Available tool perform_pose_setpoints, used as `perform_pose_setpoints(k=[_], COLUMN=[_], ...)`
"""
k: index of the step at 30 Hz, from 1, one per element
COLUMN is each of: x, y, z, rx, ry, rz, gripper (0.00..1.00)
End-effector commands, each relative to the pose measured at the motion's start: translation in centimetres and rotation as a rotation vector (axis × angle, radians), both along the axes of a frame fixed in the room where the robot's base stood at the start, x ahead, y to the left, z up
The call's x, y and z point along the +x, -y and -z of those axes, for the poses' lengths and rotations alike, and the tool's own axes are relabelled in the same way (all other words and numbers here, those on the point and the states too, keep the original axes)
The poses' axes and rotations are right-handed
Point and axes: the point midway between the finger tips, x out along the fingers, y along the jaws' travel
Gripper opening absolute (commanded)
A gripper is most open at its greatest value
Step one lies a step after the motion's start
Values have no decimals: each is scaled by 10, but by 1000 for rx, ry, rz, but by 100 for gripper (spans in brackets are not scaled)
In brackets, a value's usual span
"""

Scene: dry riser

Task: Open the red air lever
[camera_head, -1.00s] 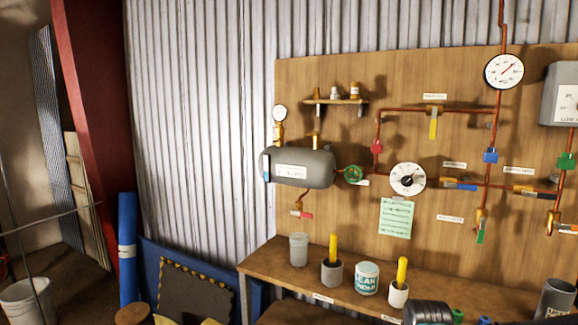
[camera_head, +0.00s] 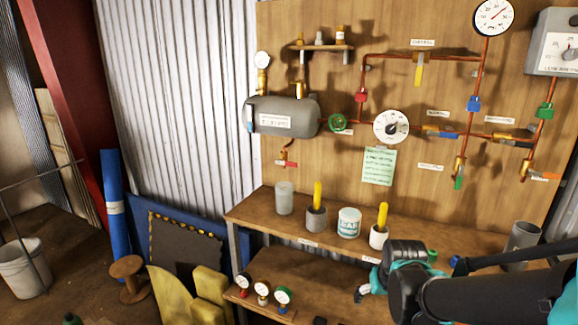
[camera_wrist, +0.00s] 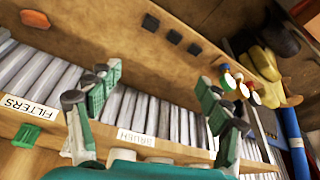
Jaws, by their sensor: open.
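A short red lever (camera_head: 287,163) sits on a small copper valve under the grey tank (camera_head: 285,116). A second red-orange lever (camera_head: 545,176) is on the valve at the lower end of the right-hand copper pipe. I cannot tell from the labels which is the air lever. My gripper (camera_head: 364,290) is low in front of the bench, below both levers and well apart from them. In the wrist view my gripper (camera_wrist: 158,84) has its green fingers spread with nothing between them. No red lever is recognisable in the wrist view.
Small gauges (camera_head: 262,291) stand on the lower shelf. Yellow (camera_head: 419,74), blue (camera_head: 440,134) and green (camera_head: 459,178) levers share the board. Space before the board above the bench is open.

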Motion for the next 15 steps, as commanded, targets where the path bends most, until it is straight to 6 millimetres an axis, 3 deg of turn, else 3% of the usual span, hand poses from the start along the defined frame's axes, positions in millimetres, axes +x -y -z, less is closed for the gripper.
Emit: perform_pose_setpoints(k=[4, 8, 11, 15], x=[0, 4, 18, 59], y=[0, -1, -4, -16], z=[0, -3, -13, -47], rx=[0, -2, -11, -41], ry=[0, 0, -2, 1], rz=[0, 2, 11, 44], gripper=[78, 63, 51, 34])
